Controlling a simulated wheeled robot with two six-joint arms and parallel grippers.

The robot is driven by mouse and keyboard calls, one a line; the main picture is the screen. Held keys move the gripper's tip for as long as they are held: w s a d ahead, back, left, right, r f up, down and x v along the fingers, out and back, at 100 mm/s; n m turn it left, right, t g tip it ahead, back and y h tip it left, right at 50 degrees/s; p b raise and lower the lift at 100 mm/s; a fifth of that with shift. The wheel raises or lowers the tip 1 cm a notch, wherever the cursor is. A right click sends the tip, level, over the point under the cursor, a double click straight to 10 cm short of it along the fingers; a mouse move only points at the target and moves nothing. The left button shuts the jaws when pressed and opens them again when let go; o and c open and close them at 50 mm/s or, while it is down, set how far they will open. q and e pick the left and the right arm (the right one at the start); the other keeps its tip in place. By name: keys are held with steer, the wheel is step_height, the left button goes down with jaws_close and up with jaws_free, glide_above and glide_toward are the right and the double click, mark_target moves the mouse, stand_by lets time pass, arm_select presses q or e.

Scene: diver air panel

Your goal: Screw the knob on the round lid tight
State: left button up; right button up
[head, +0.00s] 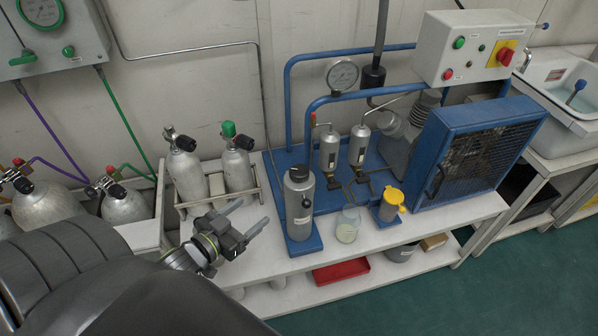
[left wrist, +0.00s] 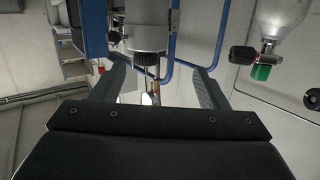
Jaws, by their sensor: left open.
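A grey upright cylinder (head: 299,205) stands on a blue base at the front of the bench. Its round lid (head: 298,174) is on top; the knob is too small to make out clearly. My left gripper (head: 252,215) is open and empty, to the left of this cylinder and apart from it. In the left wrist view, which looks upside down, the two spread fingers (left wrist: 160,85) have a grey cylinder (left wrist: 147,38) beyond the gap between them, likely the same one. My right gripper is not in view.
A rack with two tanks (head: 240,170) stands behind the gripper. A glass jar (head: 347,226) and a canister with a yellow cap (head: 393,197) stand right of the cylinder. The blue compressor guard (head: 478,145) is further right. A red tray (head: 341,271) lies on the lower shelf.

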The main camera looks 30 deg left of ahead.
mark_target(292, 178)
arm_select(q)
steer(key=w+d+h+p, duration=0.1)
steer(key=w, duration=0.4)
steer(key=w+d+r+m+t+p, duration=0.1)
steer(key=w, duration=0.4)
steer(key=w+d+r+h+p, duration=0.1)
steer(key=w+p, duration=0.1)
steer(key=w, duration=0.3)
steer(key=shift+w+d+h, duration=0.2)
steer(key=shift+w+h, duration=0.05)
steer(key=shift+h, duration=0.05)
steer(key=shift+w+d, duration=0.1)
steer(key=shift+w, duration=0.5)
steer(key=shift+c, duration=0.3)
